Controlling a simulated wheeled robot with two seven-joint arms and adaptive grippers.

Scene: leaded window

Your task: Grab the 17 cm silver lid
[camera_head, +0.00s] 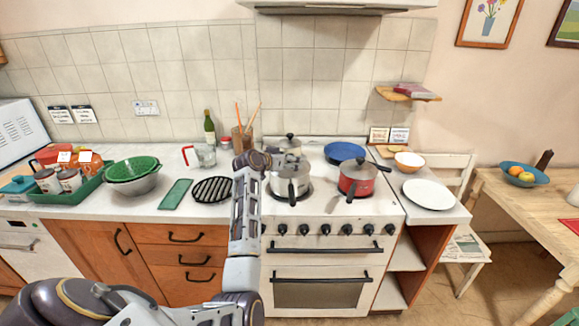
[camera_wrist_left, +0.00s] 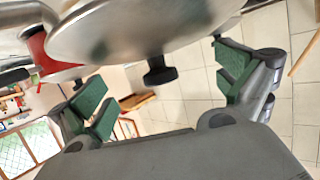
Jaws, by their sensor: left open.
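A silver pot (camera_head: 290,186) stands on the front left burner, with a silver lid (camera_head: 297,167) partly hidden by my gripper. A second silver pot with a lid (camera_head: 289,140) stands behind it. I cannot tell their sizes. In the left wrist view a large silver lid (camera_wrist_left: 130,28) with a black knob (camera_wrist_left: 159,71) fills the top. The open green-padded fingers (camera_wrist_left: 165,88) are on either side of the knob, apart from it. My right gripper is not in view.
A red pot (camera_head: 357,177) stands on the front right burner and a blue pan (camera_head: 344,152) behind it. A white plate (camera_head: 429,195) lies to the right.

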